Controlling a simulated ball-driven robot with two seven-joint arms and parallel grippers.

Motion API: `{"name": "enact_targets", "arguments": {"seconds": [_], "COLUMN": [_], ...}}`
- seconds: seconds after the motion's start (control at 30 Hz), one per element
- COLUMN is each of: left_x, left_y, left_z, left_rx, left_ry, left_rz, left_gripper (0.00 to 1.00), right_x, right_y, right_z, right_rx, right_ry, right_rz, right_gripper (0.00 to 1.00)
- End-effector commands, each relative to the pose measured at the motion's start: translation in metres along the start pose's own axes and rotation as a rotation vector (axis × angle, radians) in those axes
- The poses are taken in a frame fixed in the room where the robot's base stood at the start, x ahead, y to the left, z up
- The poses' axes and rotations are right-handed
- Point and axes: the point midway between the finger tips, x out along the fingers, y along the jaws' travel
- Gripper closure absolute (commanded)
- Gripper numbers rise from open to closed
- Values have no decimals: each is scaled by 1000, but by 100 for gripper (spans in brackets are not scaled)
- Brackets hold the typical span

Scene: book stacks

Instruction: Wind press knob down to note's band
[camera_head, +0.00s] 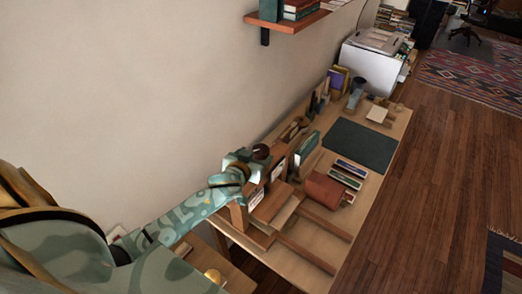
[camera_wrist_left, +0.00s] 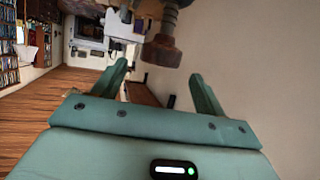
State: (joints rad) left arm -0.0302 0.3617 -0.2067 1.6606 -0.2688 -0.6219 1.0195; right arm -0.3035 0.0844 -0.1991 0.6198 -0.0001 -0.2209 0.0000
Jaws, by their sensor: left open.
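The press is a wooden frame (camera_head: 239,216) at the near left end of the table, and a dark round knob (camera_head: 261,152) shows at its top. White notes with small markings (camera_head: 256,198) are on the front of the press; their bands are too small to read. My left gripper (camera_head: 240,167) is at the press top, close beside the knob. In the left wrist view, my open left gripper (camera_wrist_left: 158,70) has its two fingers spread. The brown knob (camera_wrist_left: 162,50) on a threaded screw (camera_wrist_left: 170,18) lies just beyond the fingertips, apparently untouched. My right gripper is not in view.
The table holds a reddish-brown box (camera_head: 325,189), several small books (camera_head: 348,173), a dark green mat (camera_head: 360,145) and upright books behind the press. A wall shelf (camera_head: 287,22) hangs above.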

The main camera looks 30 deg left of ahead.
Motion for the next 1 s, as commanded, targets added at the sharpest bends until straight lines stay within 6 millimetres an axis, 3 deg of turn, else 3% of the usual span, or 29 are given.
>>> {"name": "enact_targets", "arguments": {"seconds": [0.1,0.3,0.67,0.8,0.83,1.0], "left_x": [27,51,56,56,56,56], "left_y": [0,0,0,0,0,0], "left_z": [0,0,0,0,0,0], "left_rx": [2,2,2,2,2,3], "left_ry": [2,1,1,1,0,0], "left_rz": [-1,0,1,1,1,3], "left_gripper": [28,28,28,66,72,72], "right_x": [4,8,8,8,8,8], "right_y": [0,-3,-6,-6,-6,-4], "right_z": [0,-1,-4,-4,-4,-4], "right_rx": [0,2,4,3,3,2], "right_ry": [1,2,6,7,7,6], "right_rz": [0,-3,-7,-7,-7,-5], "right_gripper": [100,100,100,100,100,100]}}
